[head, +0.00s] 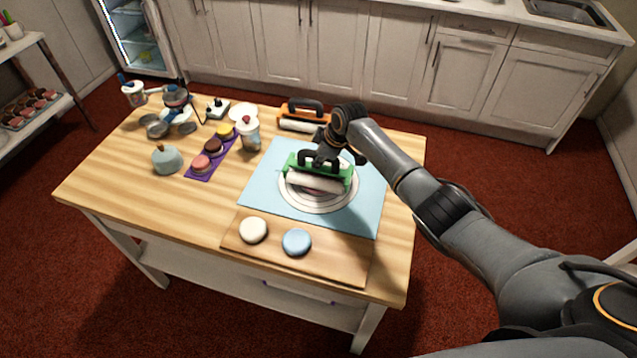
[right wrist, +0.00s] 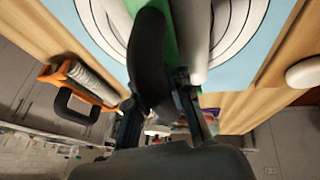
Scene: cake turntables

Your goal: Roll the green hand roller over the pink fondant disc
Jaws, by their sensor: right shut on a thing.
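The green hand roller (head: 349,177) has a green frame, a dark handle and a white cylinder. It is over the round white ringed mat (head: 318,208), which lies on a light blue mat (head: 268,185). A faint pinkish patch shows around the cylinder; the pink fondant disc is otherwise hidden, and I cannot tell whether the cylinder touches it. My right gripper (head: 327,152) is shut on the roller's handle from above. In the right wrist view the dark handle lies between the fingers (right wrist: 160,110), beside the green frame (right wrist: 184,28). My left gripper is not in view.
An orange hand roller (head: 300,124) lies behind the blue mat. A wooden board (head: 335,259) in front holds a white round (head: 253,229) and a blue round (head: 296,242). Macarons on a purple strip (head: 201,174), a jar (head: 247,132) and a teal pot (head: 166,159) stand left.

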